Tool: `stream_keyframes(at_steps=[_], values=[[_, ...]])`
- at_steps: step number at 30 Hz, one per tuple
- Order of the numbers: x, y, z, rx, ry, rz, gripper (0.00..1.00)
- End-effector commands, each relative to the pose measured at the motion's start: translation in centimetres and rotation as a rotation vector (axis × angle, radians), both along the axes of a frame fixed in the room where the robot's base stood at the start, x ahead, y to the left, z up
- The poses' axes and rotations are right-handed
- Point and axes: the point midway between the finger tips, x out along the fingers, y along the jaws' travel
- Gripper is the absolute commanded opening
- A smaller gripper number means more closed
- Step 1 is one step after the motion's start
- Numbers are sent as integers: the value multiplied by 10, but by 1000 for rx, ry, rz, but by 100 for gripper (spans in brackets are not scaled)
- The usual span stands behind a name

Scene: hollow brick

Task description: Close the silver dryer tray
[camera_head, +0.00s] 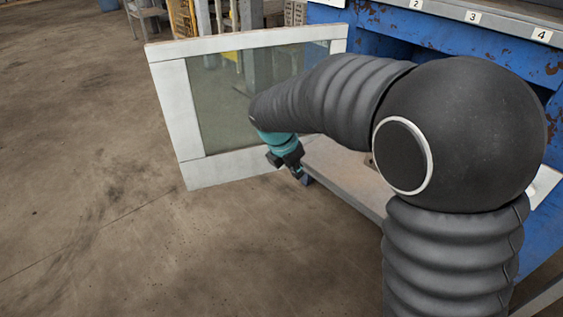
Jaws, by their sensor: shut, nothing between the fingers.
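A flat silver-grey piece (343,178), which looks like the dryer tray, sticks out low from the front of the blue machine (380,27). My arm covers much of it, so its full extent and inner end are hidden. My gripper (299,174), dark with a teal wrist behind it, points down near the left outer end of the tray. Its fingers are small in the picture and look closed and empty. I cannot tell whether it touches the tray.
A white-framed glass panel (168,108) stands upright just left of and behind my gripper. Number labels (473,17) line the machine's top edge. Chair-like furniture (143,14) stands at the back. The concrete floor (80,200) at left is clear.

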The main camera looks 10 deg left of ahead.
Motion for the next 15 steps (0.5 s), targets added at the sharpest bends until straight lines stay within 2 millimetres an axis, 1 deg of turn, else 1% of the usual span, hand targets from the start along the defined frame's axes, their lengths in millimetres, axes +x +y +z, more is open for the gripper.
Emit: stream_keyframes(at_steps=[1, 3, 6, 9, 15], values=[[3, -3, -12, -2, 3, -1, 0], [6, -5, -23, -2, 1, 0, 0], [19, -15, -20, 0, -1, -3, 0], [28, -21, -19, 1, 0, -2, 0], [36, -27, -18, 1, -1, 0, 0]])
